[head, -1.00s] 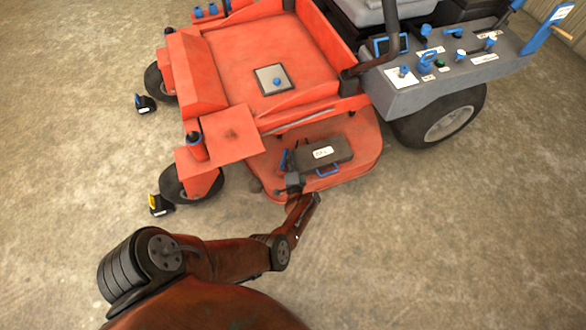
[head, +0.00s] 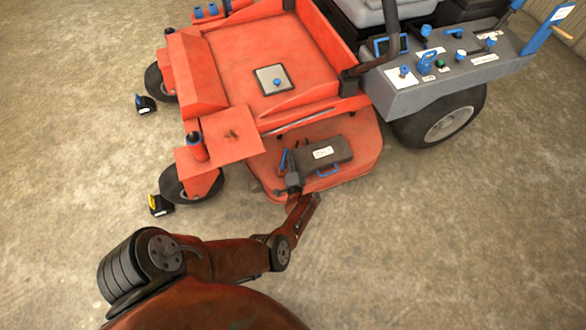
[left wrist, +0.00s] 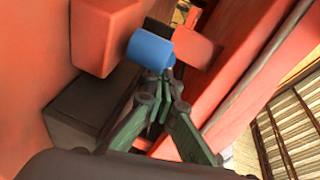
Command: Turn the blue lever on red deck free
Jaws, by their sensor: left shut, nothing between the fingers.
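The blue lever (head: 283,160) stands at the left end of a dark labelled box (head: 333,153) on the red deck (head: 368,150). In the left wrist view the lever shows as a blue rounded end (left wrist: 149,50) close beyond my fingertips. My left gripper (head: 291,184) is at the near left end of the box, just below the lever in the picture. It also shows in the left wrist view (left wrist: 166,76), shut and empty, its tips at the blue end's lower right edge. I cannot tell whether they touch it. My right gripper is not in view.
A blue handle (head: 328,170) sits on the box's near side. A red mower body (head: 240,60) rises behind, with a grey control panel (head: 440,75) at right. A front wheel (head: 180,188) stands left of the deck. The concrete floor (head: 450,240) is clear at right.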

